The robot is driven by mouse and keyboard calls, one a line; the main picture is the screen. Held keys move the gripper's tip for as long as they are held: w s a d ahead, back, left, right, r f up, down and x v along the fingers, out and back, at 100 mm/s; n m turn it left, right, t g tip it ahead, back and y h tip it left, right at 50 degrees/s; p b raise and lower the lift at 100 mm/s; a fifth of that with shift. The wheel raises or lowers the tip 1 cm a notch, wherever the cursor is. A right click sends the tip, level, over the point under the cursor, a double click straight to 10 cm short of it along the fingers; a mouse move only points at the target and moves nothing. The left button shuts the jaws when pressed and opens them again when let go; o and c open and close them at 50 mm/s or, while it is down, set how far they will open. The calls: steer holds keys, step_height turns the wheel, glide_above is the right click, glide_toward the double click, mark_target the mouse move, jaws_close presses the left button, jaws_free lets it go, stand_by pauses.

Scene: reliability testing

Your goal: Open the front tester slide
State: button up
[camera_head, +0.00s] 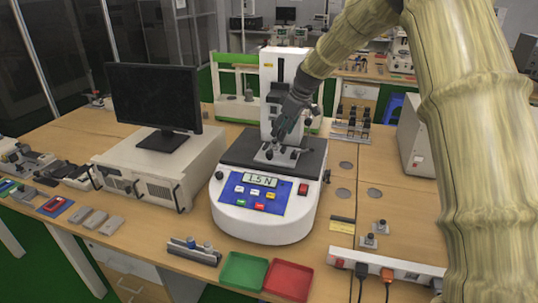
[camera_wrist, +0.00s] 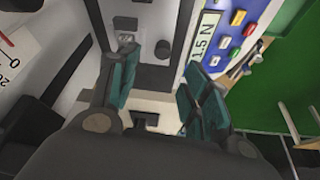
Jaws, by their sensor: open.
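The tester (camera_head: 262,222) is a white rounded machine with a blue button panel and a display reading 1.5 N. A light metal slide fixture (camera_head: 277,154) sits on its black top plate (camera_head: 240,150), in front of a white upright column (camera_head: 270,72). My gripper (camera_head: 277,136) is right over this fixture and partly hides it. In the wrist view, my gripper's two teal fingers (camera_wrist: 160,88) are spread apart, with grey and pale fixture parts (camera_wrist: 152,55) seen between and beyond them. I cannot tell whether a finger touches the slide, nor how far the slide is out.
A monitor (camera_head: 155,97) on a white instrument case (camera_head: 150,170) stands left of the tester. Green (camera_head: 243,271) and red (camera_head: 289,280) trays lie in front. A power strip (camera_head: 390,268) and small weights are at the right. Some bench right of the tester is clear.

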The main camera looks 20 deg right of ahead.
mark_target(270, 152)
steer(key=p+x, duration=0.1)
steer(key=x, duration=0.2)
steer(key=p+x, duration=0.1)
steer(key=x, duration=0.3)
steer(key=p+x, duration=0.1)
steer(key=x, duration=0.2)
steer(key=shift+a+f, duration=0.2)
steer(key=shift+a, duration=0.25)
steer(key=shift+w, duration=0.1)
jaws_close()
